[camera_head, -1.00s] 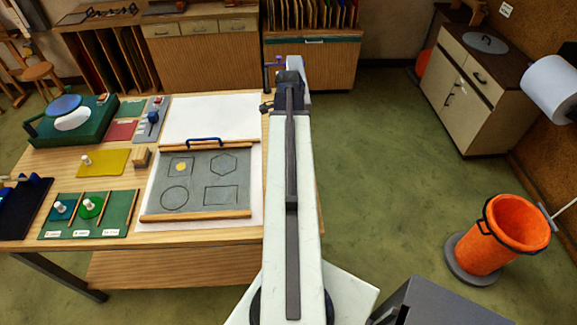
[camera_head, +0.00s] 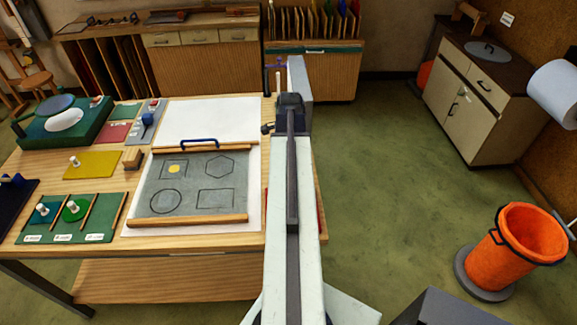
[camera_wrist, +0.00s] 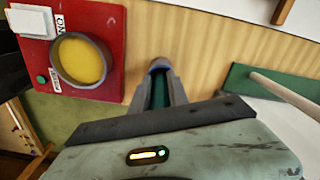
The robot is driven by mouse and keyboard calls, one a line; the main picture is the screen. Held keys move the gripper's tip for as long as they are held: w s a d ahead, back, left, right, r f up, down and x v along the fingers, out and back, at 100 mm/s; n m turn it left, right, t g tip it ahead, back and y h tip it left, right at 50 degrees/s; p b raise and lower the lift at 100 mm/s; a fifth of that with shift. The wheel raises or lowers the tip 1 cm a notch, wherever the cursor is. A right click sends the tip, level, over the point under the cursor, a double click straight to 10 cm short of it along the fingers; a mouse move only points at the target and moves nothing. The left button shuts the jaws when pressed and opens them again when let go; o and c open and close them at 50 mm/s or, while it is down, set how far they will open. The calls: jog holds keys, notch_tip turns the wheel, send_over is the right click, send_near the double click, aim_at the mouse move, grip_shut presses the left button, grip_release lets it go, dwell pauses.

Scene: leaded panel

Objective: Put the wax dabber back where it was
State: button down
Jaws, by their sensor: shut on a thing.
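In the wrist view my gripper (camera_wrist: 160,80) is shut on a slim dark green thing (camera_wrist: 159,93), which I take for the wax dabber. Only a narrow strip of it shows between the grey fingers; the rest is hidden. A red box (camera_wrist: 112,45) with a round yellow disc in a dark rim (camera_wrist: 80,60) is left of the fingers. It carries a white switch and a label reading ON. A pale rod (camera_wrist: 288,94) and a green strip (camera_wrist: 240,78) lie to the right. In the head view my arm hides the gripper and the held thing.
The wooden table carries a grey panel board (camera_head: 188,190), a green machine (camera_head: 62,122), a yellow mat (camera_head: 93,165) and a green divided tray (camera_head: 98,228). An orange bin (camera_head: 515,245) stands on the right. The floor between table and cabinet (camera_head: 482,105) is clear.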

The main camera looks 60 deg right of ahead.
jog(key=c, duration=1.3)
grip_release()
notch_tip(320, 180, up, 12)
jog(key=p, duration=1.2)
jog(key=shift+r, duration=0.2)
jog(key=shift+f, duration=0.1)
